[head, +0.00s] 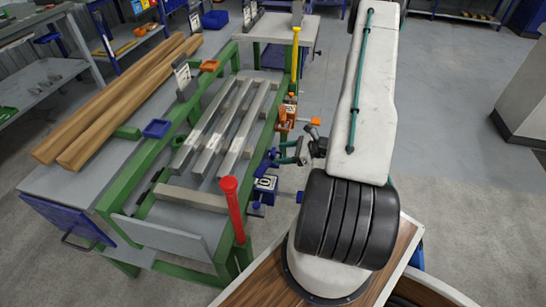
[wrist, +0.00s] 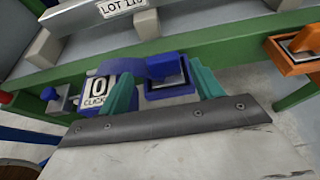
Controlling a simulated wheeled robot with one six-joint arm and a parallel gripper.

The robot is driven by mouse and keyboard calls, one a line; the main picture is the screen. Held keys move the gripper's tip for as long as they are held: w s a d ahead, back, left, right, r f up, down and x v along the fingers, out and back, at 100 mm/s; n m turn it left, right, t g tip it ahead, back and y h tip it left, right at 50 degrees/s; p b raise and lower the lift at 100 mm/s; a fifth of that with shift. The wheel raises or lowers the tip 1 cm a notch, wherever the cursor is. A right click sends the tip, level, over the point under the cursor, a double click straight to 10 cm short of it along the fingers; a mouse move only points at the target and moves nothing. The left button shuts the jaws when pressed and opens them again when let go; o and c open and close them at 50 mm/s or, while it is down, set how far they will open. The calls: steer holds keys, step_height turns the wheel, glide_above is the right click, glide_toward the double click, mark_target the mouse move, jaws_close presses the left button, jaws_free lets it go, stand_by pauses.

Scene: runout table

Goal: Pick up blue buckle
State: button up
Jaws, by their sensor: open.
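The blue buckle (wrist: 165,89) shows in the wrist view as a blue frame with a dark grey insert, beside the green table rail. A blue body with a white "0 CLICK" plate (wrist: 97,90) is just left of it, partly behind a finger. In the head view the blue buckle assembly (head: 264,187) hangs at the right side of the green table. My gripper (wrist: 160,76) has teal fingers spread apart on either side of the blue frame, with nothing clearly gripped. Contact cannot be told. In the head view my gripper (head: 289,153) is close above the blue assembly, partly hidden by my wrist.
An orange buckle (wrist: 296,50) is on the same rail, to the right in the wrist view. The green table (head: 120,185) carries grey metal bars (head: 232,130). A red-capped post (head: 232,205) stands at its near corner. Open floor (head: 450,110) lies to the right.

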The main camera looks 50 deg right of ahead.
mark_target(275, 153)
steer(key=x, duration=0.4)
steer(key=shift+w, duration=0.35)
steer(key=c, duration=1.2)
steer(key=shift+o, duration=0.2)
